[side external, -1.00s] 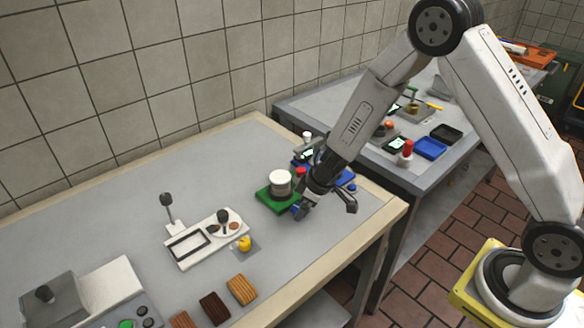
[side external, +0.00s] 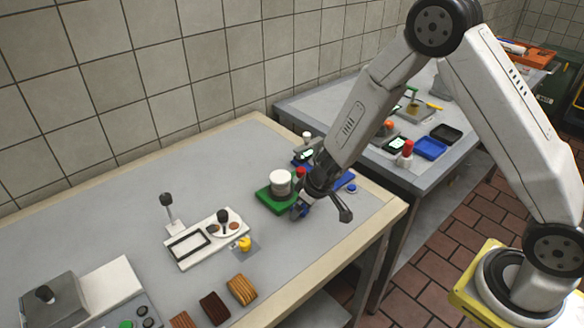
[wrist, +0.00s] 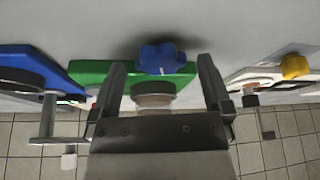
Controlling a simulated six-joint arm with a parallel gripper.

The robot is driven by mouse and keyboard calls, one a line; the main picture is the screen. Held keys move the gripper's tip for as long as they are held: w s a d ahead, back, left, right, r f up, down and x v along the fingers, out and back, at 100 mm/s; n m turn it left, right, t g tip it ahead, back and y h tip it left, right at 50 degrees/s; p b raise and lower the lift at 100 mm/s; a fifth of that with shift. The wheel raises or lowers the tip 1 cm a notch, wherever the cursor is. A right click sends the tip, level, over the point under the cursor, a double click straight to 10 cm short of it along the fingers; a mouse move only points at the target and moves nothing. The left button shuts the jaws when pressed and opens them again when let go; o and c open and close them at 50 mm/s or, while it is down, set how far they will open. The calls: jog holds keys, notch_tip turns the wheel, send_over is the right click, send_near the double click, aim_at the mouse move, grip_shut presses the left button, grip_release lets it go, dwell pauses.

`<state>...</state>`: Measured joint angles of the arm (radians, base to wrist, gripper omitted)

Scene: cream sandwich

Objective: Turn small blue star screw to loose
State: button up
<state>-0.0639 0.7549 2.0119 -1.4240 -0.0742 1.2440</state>
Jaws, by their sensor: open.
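The small blue star screw (wrist: 162,58) is at the edge of the green base (wrist: 90,70) in the wrist view. My gripper (wrist: 161,66) is open, with one finger on each side of the screw and gaps showing between them. In the side view my gripper (side external: 302,208) is low at the front right edge of the green base (side external: 268,203), and it largely hides the screw. A white round piece (side external: 281,182) stands on the green base.
A blue device (side external: 304,157) stands just behind my gripper, with a red knob (side external: 300,172) nearby. A white tray (side external: 192,240) with a yellow knob (side external: 244,243) lies to the left. Brown slabs (side external: 241,289) lie in front. The table's middle is clear.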

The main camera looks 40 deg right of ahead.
jog(key=shift+s+d+r+m+t+h, duration=0.45)
jog(key=shift+s+d+r, duration=0.8)
jog(key=shift+r, duration=1.75)
jog(key=shift+s+d+r+m+t+h, duration=0.4)
jog(key=shift+s+d+r, duration=0.75)
jog(key=shift+r, duration=1.85)
jog(key=s+r+m+g, duration=0.1)
jog(key=s+g, duration=0.2)
jog(key=s, duration=0.9)
jog(key=shift+s+a+r, duration=0.2)
jog(key=shift+s+a, duration=0.05)
jog(key=shift+a, duration=0.05)
jog(key=shift+y, duration=0.25)
